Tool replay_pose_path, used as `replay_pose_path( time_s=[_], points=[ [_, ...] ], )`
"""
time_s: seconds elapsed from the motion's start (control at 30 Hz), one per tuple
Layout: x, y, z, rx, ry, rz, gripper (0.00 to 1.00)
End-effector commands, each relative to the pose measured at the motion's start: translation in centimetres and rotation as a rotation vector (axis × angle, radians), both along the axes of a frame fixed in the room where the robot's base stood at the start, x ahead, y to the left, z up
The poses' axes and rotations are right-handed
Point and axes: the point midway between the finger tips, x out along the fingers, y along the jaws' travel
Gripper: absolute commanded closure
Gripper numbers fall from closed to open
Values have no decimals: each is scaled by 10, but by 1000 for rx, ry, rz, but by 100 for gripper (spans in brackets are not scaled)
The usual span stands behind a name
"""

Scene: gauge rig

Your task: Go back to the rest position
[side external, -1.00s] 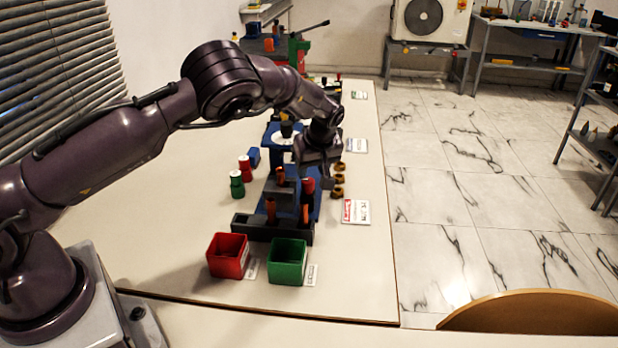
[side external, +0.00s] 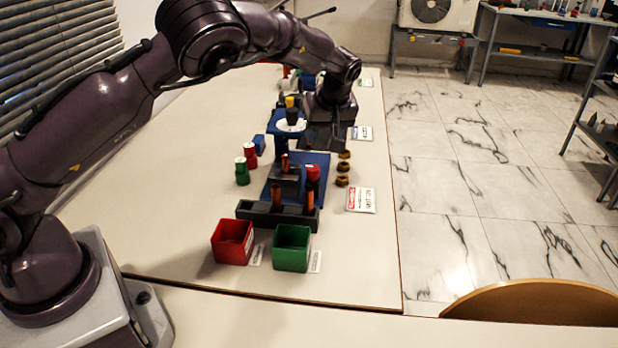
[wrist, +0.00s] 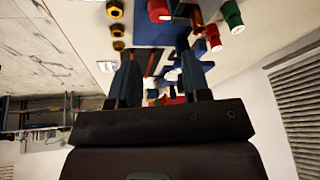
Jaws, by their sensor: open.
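My gripper (side external: 320,138) is in the air above the far end of the blue rig base (side external: 318,165), to the right of the white round dial (side external: 291,125). In the wrist view its two dark fingers (wrist: 158,68) stand apart with nothing held between them. A red-capped piece (side external: 313,173) and orange pins (side external: 277,195) stand at the dark grey blocks (side external: 298,219), apart from the gripper. The gripper's body partly hides what lies behind it.
A red bin (side external: 232,243) and a green bin (side external: 291,249) stand at the near end. Green (side external: 242,172) and red (side external: 250,156) cylinders stand left of the rig, several brass nuts (side external: 343,168) right. A white label card (side external: 361,200) lies near the table's right edge.

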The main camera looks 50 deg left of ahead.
Motion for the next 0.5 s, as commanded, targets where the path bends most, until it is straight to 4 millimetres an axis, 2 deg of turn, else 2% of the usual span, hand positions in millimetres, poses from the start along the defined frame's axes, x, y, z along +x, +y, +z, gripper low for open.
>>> replay_pose_path(
  time_s=[0.1,0.17,0.37,0.5],
  points=[
    [-26,4,-17,-3,127,-121,57],
    [-43,1,-14,-39,178,-197,57],
    [-89,-12,9,-168,245,-399,57],
    [-126,-26,35,-256,246,-569,57]
  ],
)
